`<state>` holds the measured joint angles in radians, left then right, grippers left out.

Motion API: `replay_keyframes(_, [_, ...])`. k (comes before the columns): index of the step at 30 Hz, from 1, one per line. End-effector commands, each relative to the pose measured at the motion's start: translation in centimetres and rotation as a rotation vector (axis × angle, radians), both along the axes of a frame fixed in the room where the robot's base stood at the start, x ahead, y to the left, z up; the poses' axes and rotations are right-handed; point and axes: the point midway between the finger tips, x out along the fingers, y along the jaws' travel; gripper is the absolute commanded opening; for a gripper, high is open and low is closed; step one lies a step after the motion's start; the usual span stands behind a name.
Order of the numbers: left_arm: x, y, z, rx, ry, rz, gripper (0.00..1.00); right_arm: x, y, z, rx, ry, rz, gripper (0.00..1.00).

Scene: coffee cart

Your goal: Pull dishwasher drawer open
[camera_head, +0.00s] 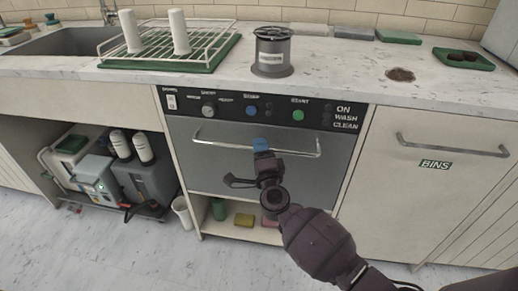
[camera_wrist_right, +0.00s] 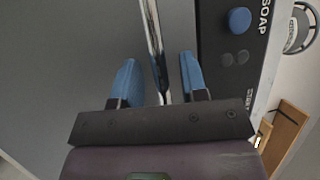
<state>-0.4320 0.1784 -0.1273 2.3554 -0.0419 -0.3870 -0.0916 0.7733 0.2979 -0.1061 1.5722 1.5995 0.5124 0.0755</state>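The dishwasher drawer (camera_head: 215,165) is a grey front panel under a black control strip, with a long horizontal metal handle (camera_head: 225,146). The drawer looks flush with the cabinet. My right gripper (camera_head: 261,145) is at the middle of the handle in the head view. In the right wrist view its two blue fingertips (camera_wrist_right: 160,82) are apart, one on each side of the handle bar (camera_wrist_right: 154,40). A gap shows between the bar and the left finger, and the bar lies nearer the right finger. Contact with the right finger is unclear. My left gripper is in neither view.
The control strip (camera_head: 180,103) with knobs and buttons is just above the handle. A BINS cabinet (camera_head: 430,200) is to the right. An open shelf with grey containers (camera_head: 140,180) is at the left. The floor (camera_head: 110,250) in front is mostly clear.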

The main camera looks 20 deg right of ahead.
Motion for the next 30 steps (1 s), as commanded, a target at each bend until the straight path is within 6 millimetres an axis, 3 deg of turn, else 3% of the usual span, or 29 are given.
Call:
replay_keyframes(12, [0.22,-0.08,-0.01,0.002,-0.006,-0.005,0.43,0.82,-0.18,0.21,0.000,-0.001,0.000,0.40])
replay_keyframes(21, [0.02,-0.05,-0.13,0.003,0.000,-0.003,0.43,0.79,-0.16,0.20,0.000,-0.001,0.000,0.00])
replay_keyframes(30, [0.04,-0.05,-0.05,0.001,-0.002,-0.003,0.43,0.63,-0.04,0.24,0.000,-0.001,0.000,0.00])
